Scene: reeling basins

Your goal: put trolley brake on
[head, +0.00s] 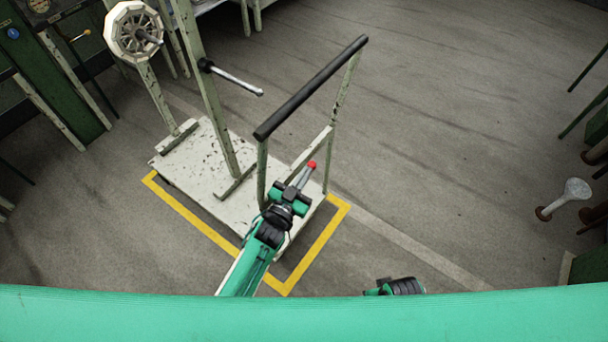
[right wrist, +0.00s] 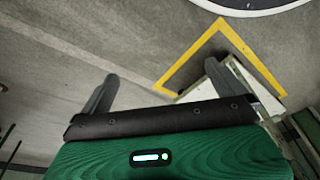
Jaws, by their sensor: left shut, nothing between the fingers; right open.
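The trolley has a worn pale deck (head: 202,158), a tubular frame and a black push bar (head: 312,87). A red knob (head: 312,164), apparently the brake lever's, shows low at the handle end. My left gripper (head: 303,176) is shut with nothing between its fingers, its tips right by the red knob. I cannot tell whether they touch it. The lever below the knob is hidden by the gripper. In the right wrist view my right gripper (right wrist: 170,88) is open and empty, above the floor near the trolley corner.
A yellow floor outline (head: 322,243) surrounds the trolley; it also shows in the right wrist view (right wrist: 197,53).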

